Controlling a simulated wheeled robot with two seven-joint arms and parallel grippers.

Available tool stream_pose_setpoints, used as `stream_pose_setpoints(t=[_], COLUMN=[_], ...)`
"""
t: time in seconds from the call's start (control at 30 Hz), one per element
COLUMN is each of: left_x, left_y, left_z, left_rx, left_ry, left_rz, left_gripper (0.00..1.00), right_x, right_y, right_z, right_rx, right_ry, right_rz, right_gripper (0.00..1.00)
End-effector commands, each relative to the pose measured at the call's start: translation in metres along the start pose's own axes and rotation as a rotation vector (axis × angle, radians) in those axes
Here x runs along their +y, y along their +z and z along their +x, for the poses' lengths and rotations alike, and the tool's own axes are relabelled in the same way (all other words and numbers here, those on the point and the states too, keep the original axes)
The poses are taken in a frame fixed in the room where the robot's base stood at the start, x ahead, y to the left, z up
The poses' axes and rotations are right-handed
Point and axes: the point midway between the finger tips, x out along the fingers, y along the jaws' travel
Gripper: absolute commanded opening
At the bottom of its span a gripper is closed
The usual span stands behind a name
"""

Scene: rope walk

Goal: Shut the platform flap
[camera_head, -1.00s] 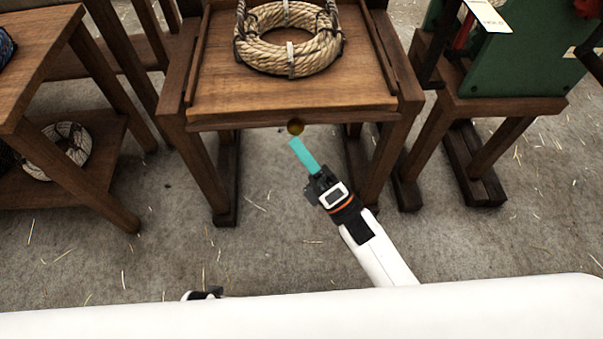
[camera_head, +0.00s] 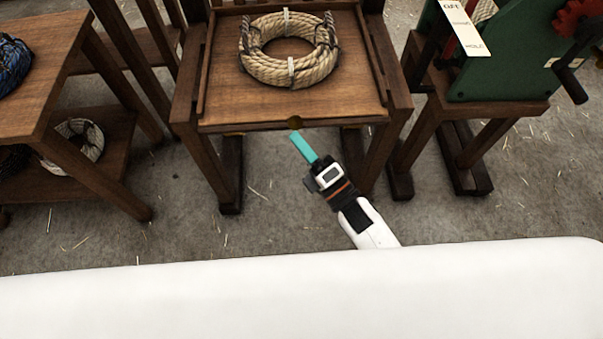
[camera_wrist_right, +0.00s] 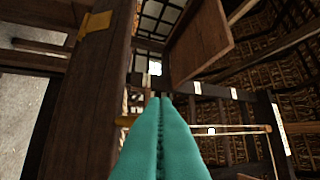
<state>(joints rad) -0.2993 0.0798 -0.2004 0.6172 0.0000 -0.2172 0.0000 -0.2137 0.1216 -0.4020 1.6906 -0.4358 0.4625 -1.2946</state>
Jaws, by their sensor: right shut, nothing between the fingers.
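In the right wrist view the teal fingers (camera_wrist_right: 160,130) are pressed together, empty. A tilted wooden panel (camera_wrist_right: 200,45) shows beyond them; I cannot tell whether it is the flap. My left gripper is out of view.
A rope coil (camera_head: 289,72) lies on the platform. A wooden table (camera_head: 60,60) with a lower shelf stands left. A green machine (camera_head: 500,65) with a crank and paper tag stands on a bench at right. Bare floor (camera_head: 270,205) lies in front, between the platform's legs.

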Motion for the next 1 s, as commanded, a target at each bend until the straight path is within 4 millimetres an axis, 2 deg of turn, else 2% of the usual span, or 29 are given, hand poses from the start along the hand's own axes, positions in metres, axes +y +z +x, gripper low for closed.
stream_pose_setpoints(t=[0.03,0.17,0.4,0.47,0.6,1.0], left_x=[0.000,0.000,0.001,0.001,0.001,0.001], left_y=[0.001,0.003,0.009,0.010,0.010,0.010], left_z=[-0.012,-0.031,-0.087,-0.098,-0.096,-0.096], left_rx=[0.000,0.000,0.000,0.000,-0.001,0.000], left_ry=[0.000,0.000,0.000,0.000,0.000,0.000], left_rz=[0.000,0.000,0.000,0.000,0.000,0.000], left_gripper=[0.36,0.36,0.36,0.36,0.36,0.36], right_x=[-0.007,-0.013,-0.028,-0.027,-0.020,-0.020], right_y=[-0.003,-0.007,-0.021,-0.024,-0.030,-0.043], right_z=[0.004,0.010,0.031,0.036,0.044,0.063], right_rx=[-0.001,-0.001,-0.002,-0.001,0.002,0.001], right_ry=[0.014,0.061,0.198,0.233,0.254,0.253], right_rz=[0.009,0.041,0.132,0.155,0.171,0.171], right_gripper=[0.00,0.00,0.00,0.00,0.00,0.00])
